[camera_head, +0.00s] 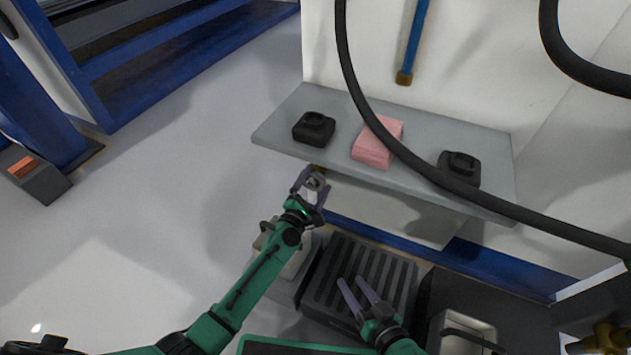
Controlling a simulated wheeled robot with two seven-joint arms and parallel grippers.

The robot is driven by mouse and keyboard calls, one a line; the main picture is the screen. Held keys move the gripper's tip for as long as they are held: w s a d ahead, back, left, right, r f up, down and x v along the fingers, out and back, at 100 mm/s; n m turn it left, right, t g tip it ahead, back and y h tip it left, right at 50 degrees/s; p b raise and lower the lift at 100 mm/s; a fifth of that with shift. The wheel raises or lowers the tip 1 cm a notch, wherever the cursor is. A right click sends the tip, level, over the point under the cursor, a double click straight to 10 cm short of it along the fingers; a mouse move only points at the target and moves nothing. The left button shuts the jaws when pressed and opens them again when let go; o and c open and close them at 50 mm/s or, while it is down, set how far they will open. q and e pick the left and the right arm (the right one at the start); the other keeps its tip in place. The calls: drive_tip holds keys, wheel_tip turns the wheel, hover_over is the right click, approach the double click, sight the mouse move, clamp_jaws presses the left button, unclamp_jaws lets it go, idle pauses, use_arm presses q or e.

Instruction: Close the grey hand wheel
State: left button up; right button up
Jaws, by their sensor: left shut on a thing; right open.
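The grey hand wheel (316,182) is a small round piece just below the front edge of the grey shelf, beside a small yellowish fitting. My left gripper (311,184) is shut on it, with one purple finger on each side. The fingers hide part of the wheel, and I cannot tell how far it is turned. My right gripper (357,286) is open and empty, lower in the view, above a dark slatted grate.
The grey shelf (282,122) carries two black devices (314,128) (460,168) and a pink block (378,142). A thick black hose (385,135) hangs across its front. Dark slatted grate (360,280) and bins lie below. Open floor is at left.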

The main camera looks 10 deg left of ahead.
use_arm(q)
drive_tip(key=shift+s+d+f+m, duration=0.1)
drive_tip(key=shift+f+m, duration=0.15)
drive_tip(key=shift+m, duration=0.85)
drive_tip(key=shift+d+f+m, duration=0.1)
drive_tip(key=shift+f+m, duration=0.15)
drive_tip(key=shift+m, duration=0.85)
drive_tip(key=o, duration=1)
